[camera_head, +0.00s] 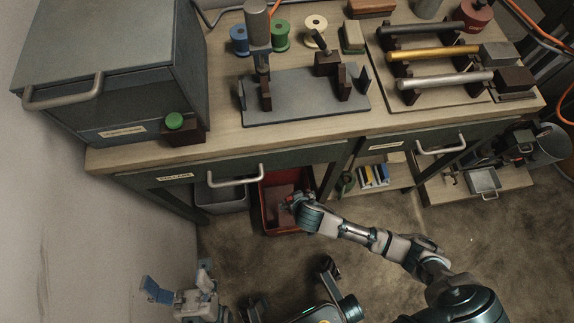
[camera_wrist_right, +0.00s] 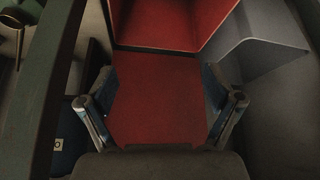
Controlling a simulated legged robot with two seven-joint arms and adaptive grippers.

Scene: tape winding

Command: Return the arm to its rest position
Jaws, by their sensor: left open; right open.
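My right arm reaches in from the lower right of the head view. Its gripper (camera_head: 290,200) is at the red bin (camera_head: 266,213) under the workbench, and its fingers are hard to make out there. In the right wrist view the right gripper (camera_wrist_right: 160,82) is open, with its two fingers spread wide apart. Nothing is between them, and the red bin's inside (camera_wrist_right: 160,22) shows beyond. My left gripper (camera_head: 178,280) is at the lower left of the head view, open and empty, clear of the bench.
The workbench (camera_head: 225,150) carries a grey fixture (camera_head: 300,100), spools and a rack of rods (camera_head: 440,80). Drawer handles (camera_head: 235,177) stick out above my right gripper. A grey bin (camera_head: 222,197) stands beside the red one. Open floor lies in front of the bench.

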